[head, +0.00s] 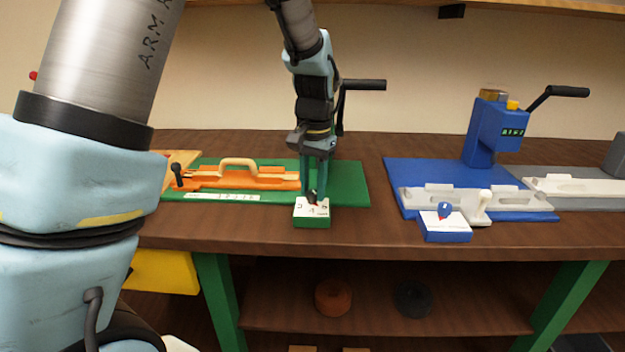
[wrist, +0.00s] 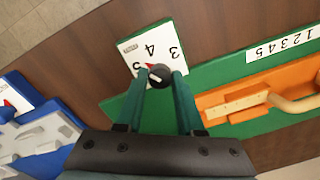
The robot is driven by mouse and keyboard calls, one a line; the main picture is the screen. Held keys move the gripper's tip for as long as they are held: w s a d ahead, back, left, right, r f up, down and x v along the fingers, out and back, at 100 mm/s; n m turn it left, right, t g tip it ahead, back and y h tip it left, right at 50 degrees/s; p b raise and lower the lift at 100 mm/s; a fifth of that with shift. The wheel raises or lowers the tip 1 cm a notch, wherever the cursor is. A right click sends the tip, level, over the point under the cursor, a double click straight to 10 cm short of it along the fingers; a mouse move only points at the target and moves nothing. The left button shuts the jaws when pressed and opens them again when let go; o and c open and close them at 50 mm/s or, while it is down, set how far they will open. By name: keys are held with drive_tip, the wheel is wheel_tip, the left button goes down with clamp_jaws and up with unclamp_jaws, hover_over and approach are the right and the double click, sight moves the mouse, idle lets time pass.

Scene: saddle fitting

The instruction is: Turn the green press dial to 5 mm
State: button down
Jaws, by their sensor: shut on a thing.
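The green press dial has a dark round knob (wrist: 159,76) on a white numbered plate (wrist: 148,45) atop a green box at the front edge of the green base (head: 350,185). In the wrist view the plate shows 3, 4 and a partly covered 5. A light mark runs across the knob; I cannot tell exactly which number it points to. My gripper (head: 314,190) reaches straight down to the dial. In the wrist view its two teal fingers (wrist: 161,80) are shut on the knob, one on each side. The fingers hide part of the plate.
An orange fixture (head: 240,180) with a curved handle and a numbered strip lies left of the dial. A blue press (head: 493,135) with its own blue dial box (head: 446,230) stands to the right. Bare brown table (head: 375,232) lies between them.

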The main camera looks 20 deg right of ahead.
sight(314, 191)
drive_tip(key=n+p, duration=0.2)
drive_tip(key=n, duration=0.2)
drive_tip(key=shift+n, duration=0.4)
idle(0.4)
drive_tip(key=c, duration=0.5)
unclamp_jaws()
wheel_tip(314, 191, up, 11)
drive_tip(key=shift+d+f+b, duration=0.1)
drive_tip(key=shift+d+b, duration=0.05)
drive_tip(key=shift+b, duration=0.45)
